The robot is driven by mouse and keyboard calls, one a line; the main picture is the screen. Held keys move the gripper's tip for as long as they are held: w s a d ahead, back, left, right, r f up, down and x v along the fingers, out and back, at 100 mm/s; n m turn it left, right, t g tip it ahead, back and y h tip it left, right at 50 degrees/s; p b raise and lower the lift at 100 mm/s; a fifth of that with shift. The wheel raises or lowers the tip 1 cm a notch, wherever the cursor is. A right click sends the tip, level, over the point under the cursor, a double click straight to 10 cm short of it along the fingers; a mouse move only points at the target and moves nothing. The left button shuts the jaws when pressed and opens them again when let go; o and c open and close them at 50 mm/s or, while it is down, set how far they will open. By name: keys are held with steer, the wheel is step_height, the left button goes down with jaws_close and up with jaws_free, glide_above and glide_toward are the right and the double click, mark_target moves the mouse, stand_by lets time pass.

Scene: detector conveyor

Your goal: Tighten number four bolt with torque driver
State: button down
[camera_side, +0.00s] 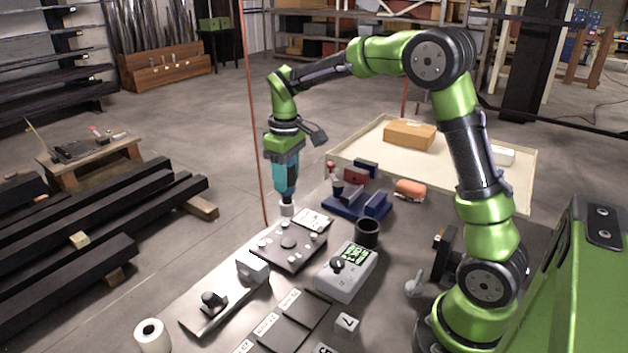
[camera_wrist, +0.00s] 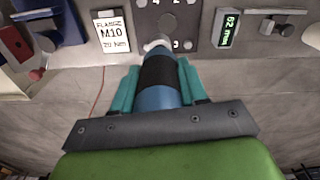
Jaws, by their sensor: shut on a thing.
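My gripper (camera_side: 284,165) points down, and its teal fingers (camera_wrist: 160,88) are shut on the torque driver. The torque driver (camera_side: 287,197) is blue with a black band and a pale tip; it also shows in the wrist view (camera_wrist: 158,68). The dark flange plate (camera_side: 273,250) lies on the bench with several pale bolts and a round centre. In the wrist view the plate (camera_wrist: 166,27) shows the numerals 4, 2 and 3. The driver tip overlaps the plate's near left corner there and hides what is under it. Contact with a bolt cannot be told.
A card (camera_wrist: 111,31) reads flange M10, 20 Nm. A grey device with a green display (camera_side: 347,270), a black cup (camera_side: 367,232) and a blue holder (camera_side: 358,204) stand nearby. A white roll (camera_side: 152,336) is at the front left. A pale tray (camera_side: 450,165) lies behind.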

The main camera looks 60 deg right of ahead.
steer(key=s+d+f+n, duration=0.1)
steer(key=s+d+f, duration=0.2)
steer(key=s+f, duration=0.1)
steer(key=shift+s+f, duration=0.25)
steer(key=shift+s, duration=0.35)
steer(key=shift+f, duration=0.1)
stand_by(0.8)
steer(key=shift+f, duration=0.3)
steer(key=shift+f, duration=0.3)
stand_by(0.4)
steer(key=shift+f, duration=0.25)
steer(key=shift+f, duration=0.65)
stand_by(3.9)
